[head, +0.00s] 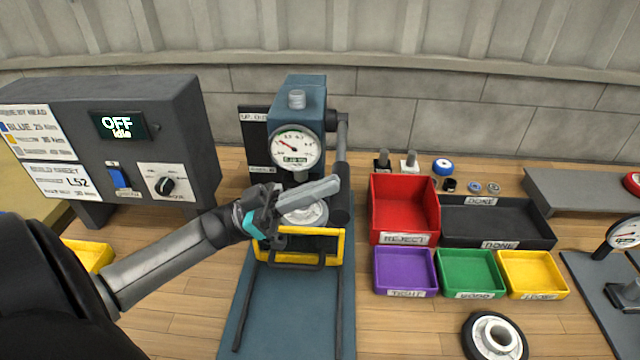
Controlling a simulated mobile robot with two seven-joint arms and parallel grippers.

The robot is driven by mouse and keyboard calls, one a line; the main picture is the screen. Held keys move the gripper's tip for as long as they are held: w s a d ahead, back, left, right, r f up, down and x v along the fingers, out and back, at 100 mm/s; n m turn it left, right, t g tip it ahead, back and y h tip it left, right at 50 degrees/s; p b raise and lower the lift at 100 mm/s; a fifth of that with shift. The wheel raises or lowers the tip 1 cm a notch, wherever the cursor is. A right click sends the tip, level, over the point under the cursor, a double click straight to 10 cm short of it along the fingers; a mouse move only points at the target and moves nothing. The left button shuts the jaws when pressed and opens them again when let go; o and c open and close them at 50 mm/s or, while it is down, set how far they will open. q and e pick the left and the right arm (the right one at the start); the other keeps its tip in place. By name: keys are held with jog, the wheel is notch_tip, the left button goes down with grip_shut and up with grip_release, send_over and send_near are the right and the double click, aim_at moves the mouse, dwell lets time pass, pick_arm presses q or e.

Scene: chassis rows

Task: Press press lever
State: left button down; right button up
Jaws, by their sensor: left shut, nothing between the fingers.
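The press (297,95) is a blue block with a round dial gauge (295,148) on its front. Its press lever (342,150) is a grey bar hanging down on the right side, with a dark grip at its lower end. My left gripper (332,186) is shut and empty, reaching in front of the press. Its fingertips overlap the lever's grip in the picture; I cannot tell whether they touch. A pale round part (305,214) sits under the ram, partly hidden by my gripper. A yellow guard frame (336,247) stands in front of it. My right gripper is not in view.
A control box (187,125) reading "OFF Idle" stands at left. Right of the press are a red reject bin (405,208), a black tray (500,222) and purple, green and yellow bins. A wheel-like part (512,350) lies on the wooden bench at the front right.

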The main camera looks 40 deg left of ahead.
pick_arm(q)
notch_tip(320, 180, down, 11)
jog(key=w+m+g+b, duration=0.1)
jog(key=m+g+b, duration=0.1)
jog(key=b, duration=0.7)
jog(key=shift+w+a+m+h, duration=0.25)
jog(key=shift+a+m+h, duration=0.2)
jog(key=shift+m, duration=0.35)
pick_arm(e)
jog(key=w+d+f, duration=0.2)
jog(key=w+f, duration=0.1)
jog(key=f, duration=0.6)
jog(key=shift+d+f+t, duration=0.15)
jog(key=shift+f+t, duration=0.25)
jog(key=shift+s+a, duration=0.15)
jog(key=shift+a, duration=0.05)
